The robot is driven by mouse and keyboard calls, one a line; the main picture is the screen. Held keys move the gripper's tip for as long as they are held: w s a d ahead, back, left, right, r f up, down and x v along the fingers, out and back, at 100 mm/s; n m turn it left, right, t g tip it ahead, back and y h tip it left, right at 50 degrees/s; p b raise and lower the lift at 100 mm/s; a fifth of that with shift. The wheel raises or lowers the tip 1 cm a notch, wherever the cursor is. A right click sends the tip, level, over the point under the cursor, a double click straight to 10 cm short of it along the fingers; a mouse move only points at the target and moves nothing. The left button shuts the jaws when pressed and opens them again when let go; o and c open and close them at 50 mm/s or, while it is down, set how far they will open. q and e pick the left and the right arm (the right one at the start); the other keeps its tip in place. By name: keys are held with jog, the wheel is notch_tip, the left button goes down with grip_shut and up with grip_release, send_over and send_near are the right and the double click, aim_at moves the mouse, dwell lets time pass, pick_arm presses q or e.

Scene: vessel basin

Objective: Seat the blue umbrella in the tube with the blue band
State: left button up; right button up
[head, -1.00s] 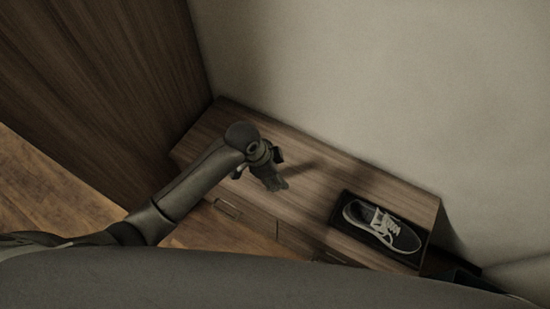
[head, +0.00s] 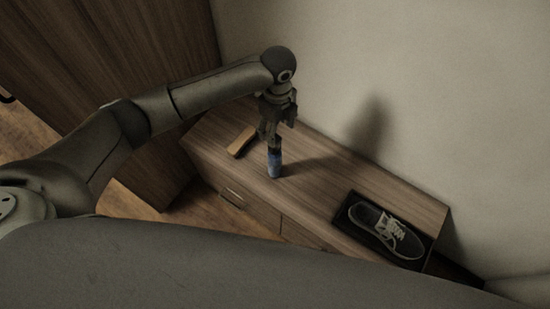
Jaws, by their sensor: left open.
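A small blue upright object (head: 275,164) stands on the wooden cabinet top, just under my left gripper. I cannot tell whether it is the blue umbrella or part of the blue-banded tube. My left gripper (head: 270,142) points down with its jaws open, right above the blue object's upper end. Whether the fingers touch it is too small to tell. No separate tube or second blue thing can be made out. My right gripper is not in view.
The low wooden cabinet (head: 310,190) has drawers in front and a wall behind. A brown block (head: 241,141) lies left of the gripper. A grey shoe (head: 378,224) rests on a dark tray (head: 341,220) at right. A tall wooden panel (head: 110,70) stands at left.

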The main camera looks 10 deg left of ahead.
aim_at(274, 155)
pick_arm(q)
notch_tip(274, 155, down, 2)
jog(key=shift+f, duration=0.15)
jog(key=shift+w+a+f, duration=0.1)
jog(key=shift+a+f, duration=0.1)
jog(key=shift+f, duration=1.2)
jog(key=shift+w+a+f, duration=0.1)
jog(key=shift+a+f, duration=0.05)
jog(key=shift+f, duration=1.2)
jog(key=shift+s, duration=0.1)
jog(key=shift+c, duration=0.2)
grip_shut()
